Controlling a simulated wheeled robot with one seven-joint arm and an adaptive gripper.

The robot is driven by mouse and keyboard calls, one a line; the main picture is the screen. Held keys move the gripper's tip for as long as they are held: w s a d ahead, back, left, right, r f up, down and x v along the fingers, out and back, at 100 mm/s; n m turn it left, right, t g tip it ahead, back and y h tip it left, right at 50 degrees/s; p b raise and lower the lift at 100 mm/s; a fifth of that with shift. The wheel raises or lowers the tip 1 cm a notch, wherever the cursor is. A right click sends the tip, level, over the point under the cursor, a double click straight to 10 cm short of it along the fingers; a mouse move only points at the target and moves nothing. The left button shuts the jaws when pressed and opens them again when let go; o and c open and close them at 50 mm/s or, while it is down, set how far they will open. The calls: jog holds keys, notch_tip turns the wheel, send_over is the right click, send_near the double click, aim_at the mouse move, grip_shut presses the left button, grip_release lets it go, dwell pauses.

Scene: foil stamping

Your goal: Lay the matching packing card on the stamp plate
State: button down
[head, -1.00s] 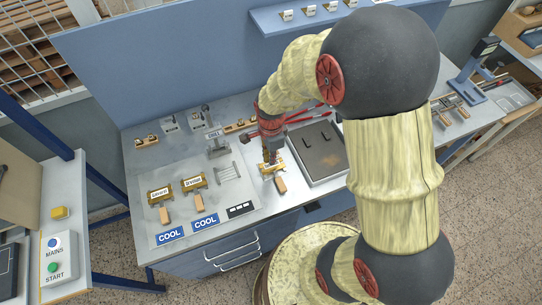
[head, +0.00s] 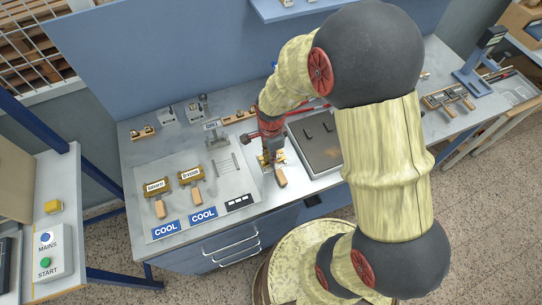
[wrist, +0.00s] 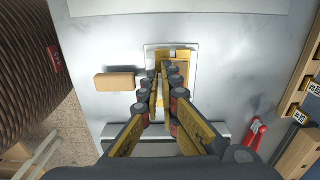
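My gripper (head: 268,160) points down over a brass plate with a wooden handle (head: 281,177) at the bench's front, left of a dark plate. In the wrist view my fingers (wrist: 162,72) are close together with a narrow gap, over a pale-framed brass plate (wrist: 186,56). The wooden handle (wrist: 115,81) lies left of them. Whether a thin card is between the fingertips I cannot tell. Two labelled brass plates with wooden handles, one left (head: 156,187) and one right (head: 190,176), lie on a pale mat (head: 225,187). Their label text is too small to read surely.
Blue COOL signs, left (head: 167,228) and right (head: 203,214), and a dark sign (head: 239,202) line the mat's front. A dark framed plate (head: 322,151) lies right of my gripper. A small stand (head: 213,130) and wooden holders (head: 143,131) stand at the back.

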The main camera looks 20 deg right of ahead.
jog(key=c, duration=2.5)
grip_release()
jog(key=o, duration=0.5)
jog(key=shift+o, duration=0.2)
notch_tip(320, 180, up, 12)
